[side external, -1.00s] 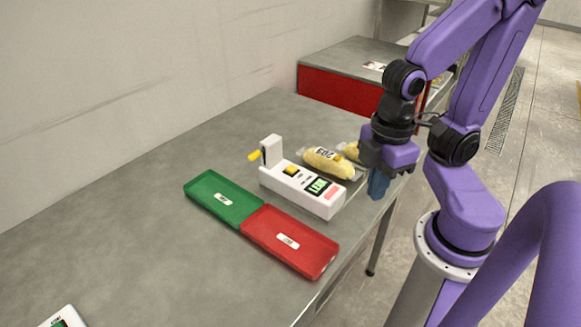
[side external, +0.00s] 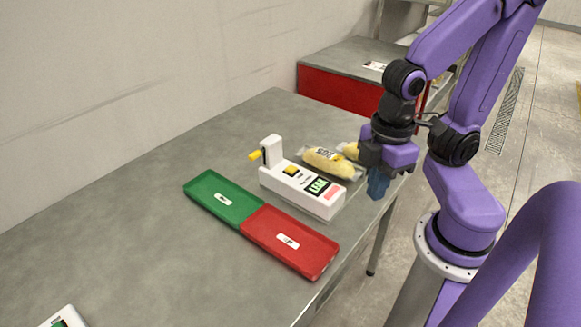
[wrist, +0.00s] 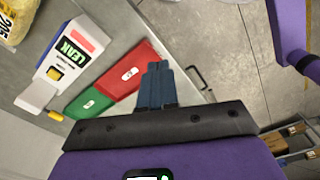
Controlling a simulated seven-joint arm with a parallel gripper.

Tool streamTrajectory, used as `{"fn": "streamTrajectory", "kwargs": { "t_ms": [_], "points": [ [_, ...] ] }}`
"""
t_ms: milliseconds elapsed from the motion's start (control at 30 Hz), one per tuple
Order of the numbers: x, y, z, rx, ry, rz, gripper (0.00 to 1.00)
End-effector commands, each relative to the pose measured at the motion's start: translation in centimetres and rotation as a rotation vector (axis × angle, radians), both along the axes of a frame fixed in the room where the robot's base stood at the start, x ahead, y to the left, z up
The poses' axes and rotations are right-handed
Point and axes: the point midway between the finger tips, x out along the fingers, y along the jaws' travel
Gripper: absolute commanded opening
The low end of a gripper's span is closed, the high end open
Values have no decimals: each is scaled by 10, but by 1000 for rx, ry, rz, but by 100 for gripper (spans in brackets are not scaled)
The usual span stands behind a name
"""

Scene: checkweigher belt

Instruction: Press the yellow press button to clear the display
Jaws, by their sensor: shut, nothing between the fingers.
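A white device (side external: 320,206) stands on the grey table, with a raised post at its far left end. The yellow square button (side external: 291,170) is on its top, beside a lit green display (side external: 317,186) that reads LEAK. In the wrist view the button (wrist: 54,73) and the display (wrist: 70,52) show at the left. A yellow lever (side external: 255,155) sticks out from the post. My gripper (side external: 377,186) is at the table's right edge, right of the device and apart from it. Its blue fingers (wrist: 157,85) are shut and empty, pointing down.
A green tray (side external: 197,190) and a red tray (side external: 320,262) lie in front of the device. Yellow bagged packs (side external: 328,162) lie behind it, one close to my gripper. A red box (side external: 340,91) is at the back. The left of the table is mostly clear.

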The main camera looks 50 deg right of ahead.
Motion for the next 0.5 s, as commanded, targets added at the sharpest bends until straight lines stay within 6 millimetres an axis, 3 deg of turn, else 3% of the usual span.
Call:
{"fn": "streamTrajectory", "kwargs": {
  "t_ms": [267, 500],
  "points": [
    [1, 0, 0, 0, 2, -7, 0],
    [14, 3, -2, 6, 45, -121, 0]
  ]
}}
